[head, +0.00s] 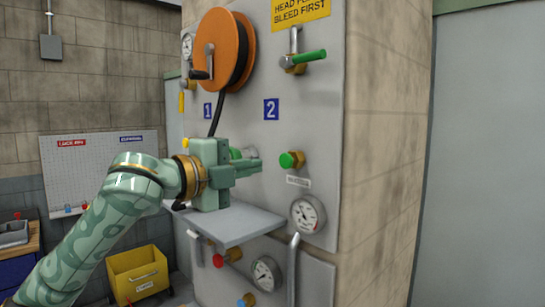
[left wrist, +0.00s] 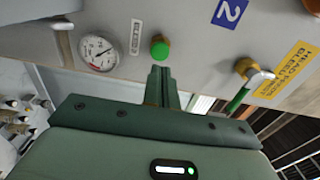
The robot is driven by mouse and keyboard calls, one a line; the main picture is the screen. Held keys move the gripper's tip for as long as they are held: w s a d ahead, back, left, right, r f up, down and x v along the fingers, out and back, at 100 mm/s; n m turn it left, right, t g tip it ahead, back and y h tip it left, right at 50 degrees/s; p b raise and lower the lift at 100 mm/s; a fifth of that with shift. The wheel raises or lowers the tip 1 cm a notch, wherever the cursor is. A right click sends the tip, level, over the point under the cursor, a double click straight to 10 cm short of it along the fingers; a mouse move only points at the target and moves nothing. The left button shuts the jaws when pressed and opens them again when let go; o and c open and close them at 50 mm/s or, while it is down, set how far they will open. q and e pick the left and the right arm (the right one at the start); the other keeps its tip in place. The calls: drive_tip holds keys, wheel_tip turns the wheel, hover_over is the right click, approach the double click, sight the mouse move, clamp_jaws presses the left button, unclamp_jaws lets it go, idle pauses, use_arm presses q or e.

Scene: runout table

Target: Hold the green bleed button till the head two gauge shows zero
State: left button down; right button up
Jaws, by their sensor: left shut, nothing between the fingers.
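The green bleed button (head: 287,160) sits in a brass collar on the grey panel, below the blue number 2 plate (head: 271,109). It also shows in the left wrist view (left wrist: 159,50), just beyond my fingertips. My left gripper (head: 259,164) is shut and empty, pointing at the button with a small gap between them in the head view. The round white gauge (head: 307,214) is below and right of the button. It also shows in the left wrist view (left wrist: 98,53); its needle is visible but the reading is too small to tell. My right gripper is out of view.
A green-handled valve (head: 304,58) is above the button, under a yellow sign (head: 300,10). An orange hose reel (head: 228,50) hangs at upper left. A grey shelf (head: 232,225) juts out under my gripper. Another gauge (head: 265,273) is lower. A yellow bin (head: 138,273) stands behind.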

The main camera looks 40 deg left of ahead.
sight(283, 158)
use_arm(q)
drive_tip(key=w, duration=0.1)
drive_tip(key=w+p, duration=0.1)
drive_tip(key=w, duration=0.1)
drive_tip(key=w+p, duration=0.1)
drive_tip(key=w, duration=0.1)
drive_tip(key=shift+d+r, duration=0.2)
drive_tip(key=shift+r, duration=0.05)
drive_tip(key=shift+w+d+f+p, duration=0.1)
drive_tip(key=shift+w+f+p, duration=0.15)
drive_tip(key=shift+w+p, duration=0.25)
drive_tip(key=shift+w+r+p, duration=0.25)
drive_tip(key=shift+w+p, duration=0.35)
drive_tip(key=shift+p, duration=0.55)
